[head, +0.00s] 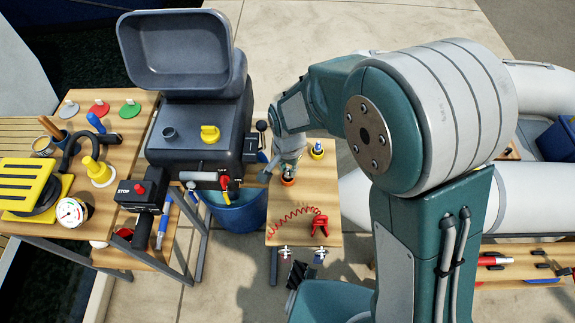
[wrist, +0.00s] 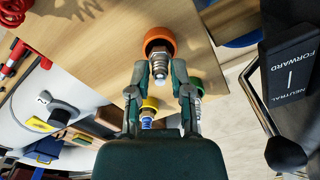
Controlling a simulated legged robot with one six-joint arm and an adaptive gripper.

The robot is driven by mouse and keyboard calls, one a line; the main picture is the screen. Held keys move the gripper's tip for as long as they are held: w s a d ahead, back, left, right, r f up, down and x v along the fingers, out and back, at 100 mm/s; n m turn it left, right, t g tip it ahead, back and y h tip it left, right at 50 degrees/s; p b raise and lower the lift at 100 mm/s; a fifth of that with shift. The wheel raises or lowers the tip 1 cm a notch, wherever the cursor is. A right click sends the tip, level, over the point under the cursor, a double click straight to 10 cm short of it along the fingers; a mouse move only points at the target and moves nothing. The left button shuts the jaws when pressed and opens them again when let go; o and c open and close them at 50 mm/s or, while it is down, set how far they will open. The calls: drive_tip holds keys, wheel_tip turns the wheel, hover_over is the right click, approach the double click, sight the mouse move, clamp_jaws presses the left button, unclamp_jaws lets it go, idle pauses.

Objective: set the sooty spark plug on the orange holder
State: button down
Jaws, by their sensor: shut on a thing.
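The orange holder (wrist: 172,38) is a round cup on the wooden bench, near the top middle of the wrist view. It also shows below my gripper in the head view (head: 288,182). The sooty spark plug (wrist: 160,66), with a metal end and a darkened part, lies between my fingertips and lines up with the holder's opening. I cannot tell whether it rests in the cup or just above it. My gripper (wrist: 159,75) is shut on this plug. In the head view my gripper (head: 287,172) hides most of it.
A red coiled cord (head: 290,212) and red clip (head: 320,226) lie toward the bench's front. A blue bucket (head: 236,215) stands left of the bench.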

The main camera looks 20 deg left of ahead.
sight(289, 168)
drive_tip(key=shift+f, duration=0.1)
drive_tip(key=c, duration=0.8)
unclamp_jaws()
drive_tip(key=shift+r, duration=5.5)
drive_tip(key=shift+d, duration=0.1)
